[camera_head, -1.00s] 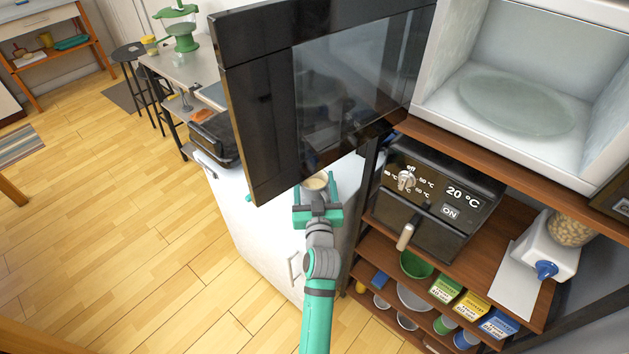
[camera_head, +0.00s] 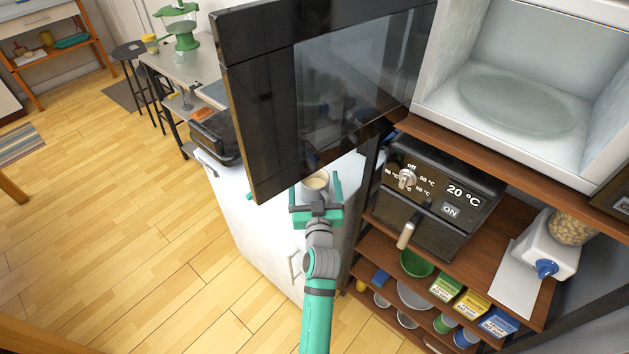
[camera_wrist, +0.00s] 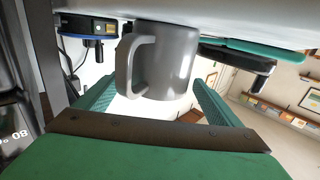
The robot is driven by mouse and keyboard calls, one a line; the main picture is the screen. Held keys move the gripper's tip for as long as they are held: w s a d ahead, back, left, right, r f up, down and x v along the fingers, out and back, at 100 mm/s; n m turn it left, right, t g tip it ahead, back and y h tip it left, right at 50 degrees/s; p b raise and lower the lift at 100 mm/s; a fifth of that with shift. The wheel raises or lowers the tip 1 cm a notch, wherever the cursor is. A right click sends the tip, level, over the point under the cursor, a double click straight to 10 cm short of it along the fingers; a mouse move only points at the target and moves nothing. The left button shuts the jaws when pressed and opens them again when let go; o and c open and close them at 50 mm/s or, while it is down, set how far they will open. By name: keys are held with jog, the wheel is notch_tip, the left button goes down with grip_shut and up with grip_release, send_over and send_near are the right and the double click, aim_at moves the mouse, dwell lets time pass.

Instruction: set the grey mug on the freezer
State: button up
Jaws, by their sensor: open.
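The grey mug (camera_head: 316,181) stands upright on the white top of the freezer (camera_head: 262,225), with a pale inside showing. In the wrist view, which looks upside down, the grey mug (camera_wrist: 170,62) has its base against the white surface at the top and its handle to the left. My gripper (camera_head: 318,187) is open, with one finger on each side of the mug. In the wrist view, gaps show between the mug and the fingers. The far part of the freezer top is hidden behind the dark door.
The open dark microwave door (camera_head: 330,90) hangs over the freezer, close to the mug. A black appliance (camera_head: 215,138) sits at the freezer's far left end. To the right is a shelf with a black oven (camera_head: 435,195). A teal utensil (camera_wrist: 265,46) lies near the mug.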

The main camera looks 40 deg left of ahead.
jog(key=v, duration=1)
jog(key=shift+s+d, duration=0.2)
jog(key=shift+d, duration=0.05)
jog(key=shift+r, duration=0.1)
grip_shut()
dwell(0.7)
dwell(0.6)
jog(key=v, duration=1.2)
dwell(1.0)
dwell(0.5)
